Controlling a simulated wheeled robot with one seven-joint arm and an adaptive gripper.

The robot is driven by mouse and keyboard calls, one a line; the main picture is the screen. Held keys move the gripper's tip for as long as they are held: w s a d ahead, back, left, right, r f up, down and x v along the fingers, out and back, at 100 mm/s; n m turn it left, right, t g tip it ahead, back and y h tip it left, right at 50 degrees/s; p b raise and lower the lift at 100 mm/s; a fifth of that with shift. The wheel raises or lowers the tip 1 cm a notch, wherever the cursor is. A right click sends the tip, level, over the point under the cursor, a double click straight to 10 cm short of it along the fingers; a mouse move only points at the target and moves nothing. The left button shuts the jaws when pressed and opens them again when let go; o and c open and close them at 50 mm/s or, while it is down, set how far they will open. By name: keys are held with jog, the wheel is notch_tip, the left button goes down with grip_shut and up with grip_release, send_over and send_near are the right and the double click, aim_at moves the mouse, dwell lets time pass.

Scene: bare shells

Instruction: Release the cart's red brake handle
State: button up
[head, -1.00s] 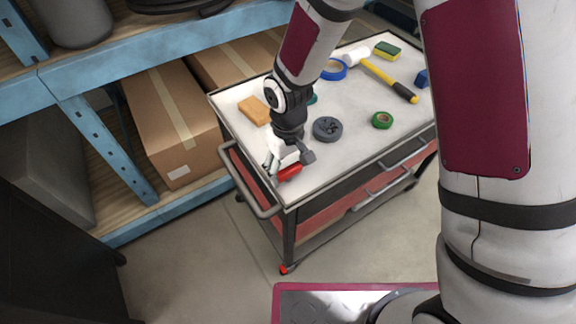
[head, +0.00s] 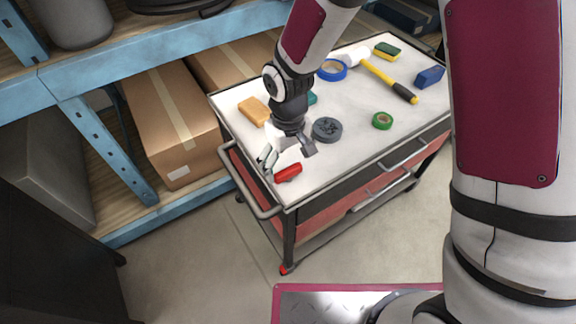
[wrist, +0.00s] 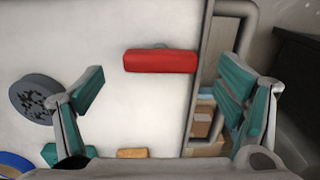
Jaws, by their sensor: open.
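The red brake handle (head: 288,173) is a short red bar at the near left end of the cart's (head: 340,170) pale top. It also shows in the wrist view (wrist: 160,61), lying crosswise, with a small grey part behind it and its right end at the top's edge. My gripper (head: 287,154) is open and empty just above and behind the handle in the head view. In the wrist view the two teal-padded fingers (wrist: 163,95) are wide apart. The handle lies across the gap between them, touching neither as far as I can see.
On the cart top are an orange block (head: 254,110), a grey disc (head: 327,129), green tape (head: 382,120), blue tape (head: 332,70), a hammer (head: 390,82), a sponge (head: 387,50) and a blue block (head: 430,76). A push bar (head: 249,190) runs along the left end. Blue shelving with boxes stands left.

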aim_at(288, 170)
notch_tip(288, 170, up, 9)
jog(key=shift+r, duration=0.15)
dwell(0.5)
jog(key=s+d+r+m+t+p, duration=0.1)
jog(key=s+d+r+m+p, duration=0.15)
jog(key=d+r, duration=0.45)
jog(key=s+d+r+m+t+p, duration=0.1)
jog(key=s+d+r, duration=0.3)
jog(key=r, duration=0.5)
jog(key=s+d+r+m+t+p, duration=0.1)
jog(key=s+d+r, duration=0.3)
jog(key=s, duration=0.4)
jog(key=s+d+r+m+t+p, duration=0.1)
jog(key=s+d+r+m+p, duration=0.1)
jog(key=s+d+r, duration=0.3)
jog(key=s+r+p, duration=0.1)
jog(key=s, duration=0.2)
jog(key=shift+d+p, duration=0.2)
jog(key=shift+p, duration=0.1)
